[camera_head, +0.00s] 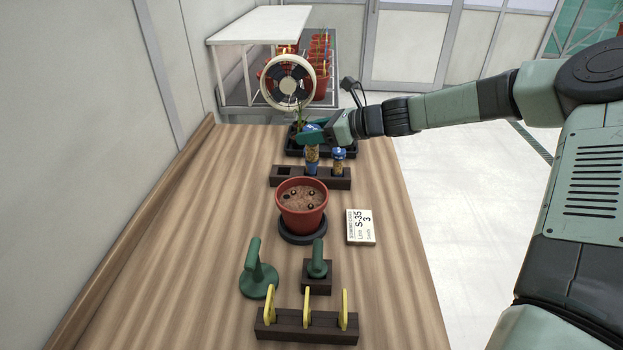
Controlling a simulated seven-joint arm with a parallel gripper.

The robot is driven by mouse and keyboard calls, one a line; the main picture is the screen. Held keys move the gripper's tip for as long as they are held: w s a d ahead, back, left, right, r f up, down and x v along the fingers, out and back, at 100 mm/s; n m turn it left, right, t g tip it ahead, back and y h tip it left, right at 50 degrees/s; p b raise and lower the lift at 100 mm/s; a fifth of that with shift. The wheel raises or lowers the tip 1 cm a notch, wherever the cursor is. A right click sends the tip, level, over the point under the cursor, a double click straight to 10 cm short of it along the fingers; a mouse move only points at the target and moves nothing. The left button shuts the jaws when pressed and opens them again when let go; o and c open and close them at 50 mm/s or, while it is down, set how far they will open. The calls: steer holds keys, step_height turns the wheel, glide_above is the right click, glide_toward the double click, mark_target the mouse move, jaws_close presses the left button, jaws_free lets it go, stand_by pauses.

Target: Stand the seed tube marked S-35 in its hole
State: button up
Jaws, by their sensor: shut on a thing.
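My gripper (309,138) is shut on a seed tube (312,154), near its top. A second seed tube (338,163) with a blue cap stands at the rack's right end. An empty square hole (284,171) shows at the left end. Marks on the tubes are too small to read. A card (360,227) reads S-35 and 3.
A red pot (302,205) with soil stands on a dark round base (302,238) in front of the rack. Nearer are two green tools (258,272) (318,262) and a holder with yellow tags (306,325). A dark tray (347,147) and a fan (288,81) are behind.

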steer(key=w+a+f+m+t+h, duration=0.3)
steer(key=w+a+f+m+t, duration=0.15)
steer(key=w, duration=0.45)
steer(key=w+a+f+m+t+h, duration=0.35)
steer(key=w+a+m, duration=0.2)
steer(key=w, duration=0.25)
steer(key=shift+n, duration=0.5)
steer(key=shift+w+a+f, duration=0.1)
steer(key=shift+a+f, duration=0.05)
steer(key=shift+f, duration=0.95)
steer(key=shift+w+a+f, duration=0.1)
steer(key=shift+a+f, duration=0.05)
steer(key=shift+f, duration=1.05)
